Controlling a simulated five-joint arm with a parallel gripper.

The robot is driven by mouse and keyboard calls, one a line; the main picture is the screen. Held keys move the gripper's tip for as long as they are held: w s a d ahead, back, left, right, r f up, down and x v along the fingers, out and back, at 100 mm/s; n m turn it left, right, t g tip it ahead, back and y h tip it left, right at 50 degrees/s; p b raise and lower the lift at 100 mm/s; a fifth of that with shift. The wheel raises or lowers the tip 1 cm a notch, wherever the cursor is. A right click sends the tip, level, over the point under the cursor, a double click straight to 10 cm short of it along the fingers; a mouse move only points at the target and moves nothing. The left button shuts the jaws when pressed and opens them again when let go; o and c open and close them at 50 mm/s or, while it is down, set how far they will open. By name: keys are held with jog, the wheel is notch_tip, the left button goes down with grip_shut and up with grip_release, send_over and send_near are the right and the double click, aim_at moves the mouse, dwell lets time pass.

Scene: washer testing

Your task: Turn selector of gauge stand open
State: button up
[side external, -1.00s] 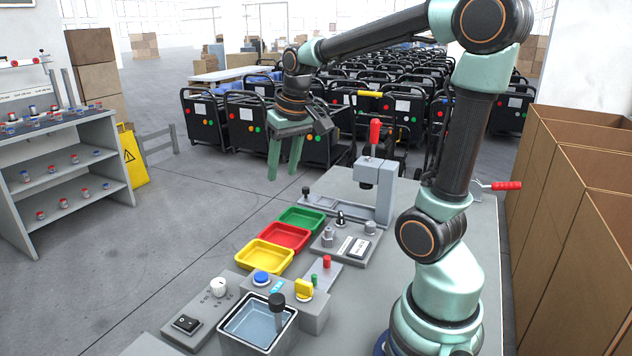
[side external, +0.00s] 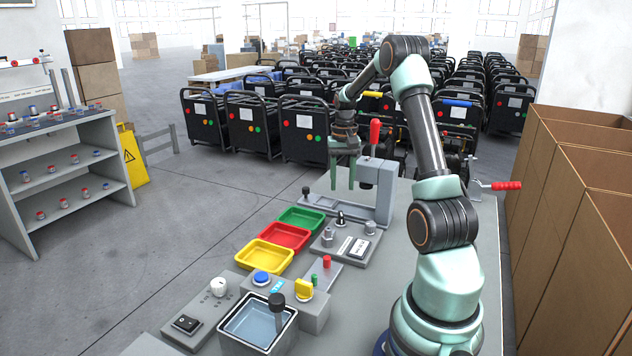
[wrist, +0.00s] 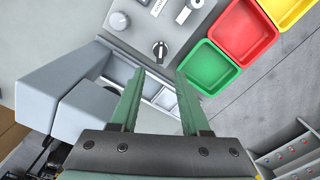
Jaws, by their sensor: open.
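The gauge stand (side external: 383,205) is a grey C-shaped frame with a red-handled lever, with a grey control panel (side external: 356,259) in front. A small dark selector knob (side external: 340,218) stands on the panel's far edge. In the wrist view the selector (wrist: 160,50) shows a black-and-white pointer, just ahead of the fingertips. I cannot read its setting. My gripper (side external: 342,184) has pale green fingers, is open and empty, and points down above and behind the selector, apart from it. In the wrist view my gripper (wrist: 159,75) frames a small tray-like recess.
Green (side external: 302,219), red (side external: 285,236) and yellow (side external: 264,256) trays lie left of the panel. Two grey knobs and a rocker switch share the panel. The stand's frame is close on the right of my fingers. A water basin (side external: 258,325) and another control box stand in front.

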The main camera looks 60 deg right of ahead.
aim_at(341, 213)
notch_tip(341, 213, down, 9)
jog(key=shift+f, duration=0.1)
dwell(0.4)
grip_shut()
